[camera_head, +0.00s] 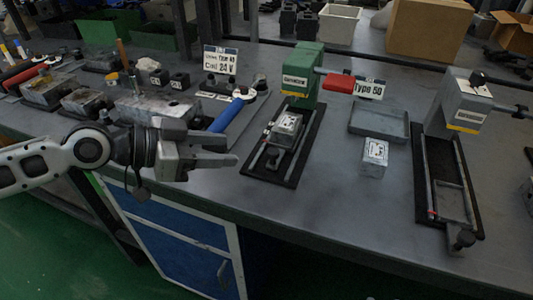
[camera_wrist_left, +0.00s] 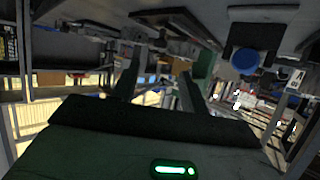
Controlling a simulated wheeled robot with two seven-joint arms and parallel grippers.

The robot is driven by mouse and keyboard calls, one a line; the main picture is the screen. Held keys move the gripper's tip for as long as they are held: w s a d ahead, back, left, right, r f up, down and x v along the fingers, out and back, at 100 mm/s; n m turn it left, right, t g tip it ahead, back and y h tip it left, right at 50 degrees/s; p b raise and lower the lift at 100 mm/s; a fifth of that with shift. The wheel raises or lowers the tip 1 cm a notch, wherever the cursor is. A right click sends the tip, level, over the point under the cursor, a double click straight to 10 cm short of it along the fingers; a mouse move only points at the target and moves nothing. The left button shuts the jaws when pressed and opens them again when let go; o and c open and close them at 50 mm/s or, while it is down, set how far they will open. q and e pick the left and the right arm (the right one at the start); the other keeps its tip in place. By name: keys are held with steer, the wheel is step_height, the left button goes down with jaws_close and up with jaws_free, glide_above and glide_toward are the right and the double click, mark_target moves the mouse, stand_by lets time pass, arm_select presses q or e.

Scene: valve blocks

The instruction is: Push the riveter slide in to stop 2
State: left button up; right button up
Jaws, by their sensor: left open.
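A green bench machine (camera_head: 303,75) with a red lever stands at the back centre of the bench. Its black base (camera_head: 262,172) carries rails and a slide holding a grey valve block (camera_head: 288,125). A grey machine (camera_head: 460,101) stands at the right, with an empty frame-like slide (camera_head: 450,190) pulled toward the front edge. The machines' labels are too small to read, so I cannot tell which is the riveter. My left gripper (camera_head: 230,151) is open and empty, left of the green machine's base and apart from it. Its fingers also show in the left wrist view (camera_wrist_left: 158,80).
A second block (camera_head: 375,157) sits on the bench in front of a shallow grey tray (camera_head: 379,122). A blue-handled tool (camera_head: 227,115) lies behind my left gripper. Fixtures crowd the left bench. Bare bench lies along the front edge, between the two machines.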

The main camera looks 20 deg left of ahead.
mark_target(271, 151)
arm_select(q)
steer(key=x, duration=1)
steer(key=shift+w+d+p, duration=0.1)
steer(key=shift+d+p, duration=0.1)
steer(key=shift+p, duration=0.15)
